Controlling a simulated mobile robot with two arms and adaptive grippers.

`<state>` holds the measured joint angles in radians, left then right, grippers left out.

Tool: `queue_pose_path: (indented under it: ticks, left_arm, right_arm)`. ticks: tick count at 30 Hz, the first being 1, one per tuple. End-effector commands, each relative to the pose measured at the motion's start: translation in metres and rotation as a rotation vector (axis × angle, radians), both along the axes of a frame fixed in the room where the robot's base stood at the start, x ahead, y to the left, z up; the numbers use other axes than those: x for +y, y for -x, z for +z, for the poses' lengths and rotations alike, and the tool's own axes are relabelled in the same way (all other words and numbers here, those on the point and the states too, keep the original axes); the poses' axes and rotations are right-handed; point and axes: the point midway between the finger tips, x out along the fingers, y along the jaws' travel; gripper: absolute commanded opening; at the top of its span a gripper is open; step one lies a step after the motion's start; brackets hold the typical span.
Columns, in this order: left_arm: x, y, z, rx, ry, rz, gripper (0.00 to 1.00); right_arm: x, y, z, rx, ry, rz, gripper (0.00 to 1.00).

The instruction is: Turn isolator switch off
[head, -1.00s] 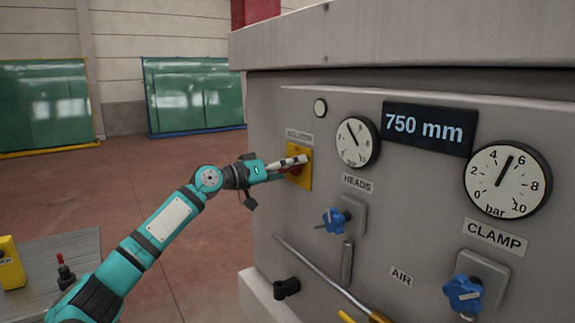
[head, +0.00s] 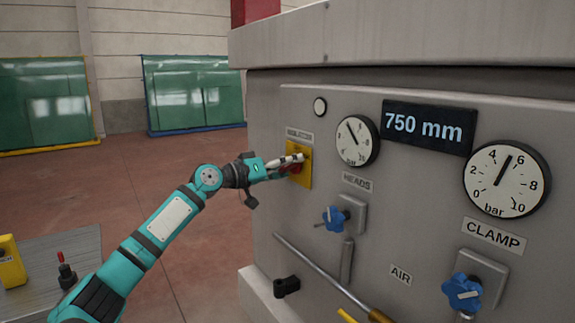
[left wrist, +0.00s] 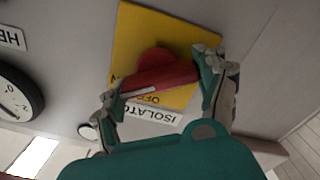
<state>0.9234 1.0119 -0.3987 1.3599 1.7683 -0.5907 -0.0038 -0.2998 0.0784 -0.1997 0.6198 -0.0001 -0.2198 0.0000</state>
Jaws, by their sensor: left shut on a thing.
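The isolator switch has a yellow square plate (head: 304,172) on the grey machine panel, under a small label. Its red handle (left wrist: 162,79) shows in the left wrist view as a bar with a white stripe, lying across the plate at a slight tilt. In the head view the red handle (head: 293,168) is mostly hidden behind the fingers. My left gripper (head: 291,164) is at the plate. In the left wrist view my left gripper (left wrist: 161,85) has one finger at each end of the handle and is shut on it. My right gripper is not in view.
Right of the switch are a HEADS gauge (head: 357,140), a 750 mm display (head: 429,127) and a CLAMP gauge (head: 507,180). Blue knobs (head: 335,218) and a slanting metal bar (head: 322,276) stick out below.

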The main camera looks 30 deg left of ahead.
Motion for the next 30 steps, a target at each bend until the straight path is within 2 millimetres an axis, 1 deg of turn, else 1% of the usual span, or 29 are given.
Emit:
queue_pose_path:
  ticks: [11,21,30]
  left_arm:
    - [0.001,-0.001,0.000,0.119,0.284,0.000,0.40]
    - [0.001,-0.001,0.000,0.240,0.578,0.000,0.40]
    - [0.001,-0.001,-0.002,0.324,0.780,0.000,0.40]
  right_arm:
    - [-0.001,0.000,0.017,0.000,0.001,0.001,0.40]
    - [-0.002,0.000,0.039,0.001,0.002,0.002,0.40]
    - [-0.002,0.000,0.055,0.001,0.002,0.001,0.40]
